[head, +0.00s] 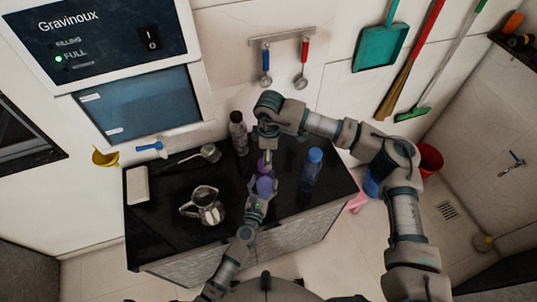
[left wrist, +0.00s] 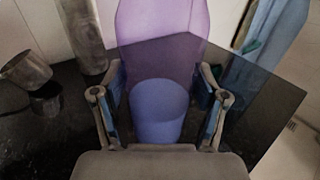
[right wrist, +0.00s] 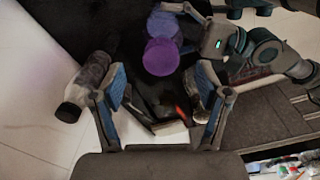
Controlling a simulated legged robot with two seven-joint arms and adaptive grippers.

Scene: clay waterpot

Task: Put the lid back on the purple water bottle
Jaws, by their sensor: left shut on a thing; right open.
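The purple bottle (head: 264,187) is translucent, with a blue lower part. It stands between the fingers of my left gripper (left wrist: 160,85), which is shut on it; the bottle (left wrist: 162,30) fills the middle of the left wrist view. A round, more solid purple piece that looks like the lid (right wrist: 161,56) shows at the bottle's top in the right wrist view. I cannot tell whether it is fully seated. My right gripper (right wrist: 160,78) is open and empty, above the counter close to the bottle's top. In the head view its fingers are mostly hidden by its own wrist.
On the black counter (head: 160,235), a clear dark-capped bottle (head: 239,138) stands behind left of the purple bottle and a blue bottle (head: 311,170) to its right. A metal pitcher (head: 208,208), a ladle (head: 208,153) and a white tray (head: 138,184) are at left.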

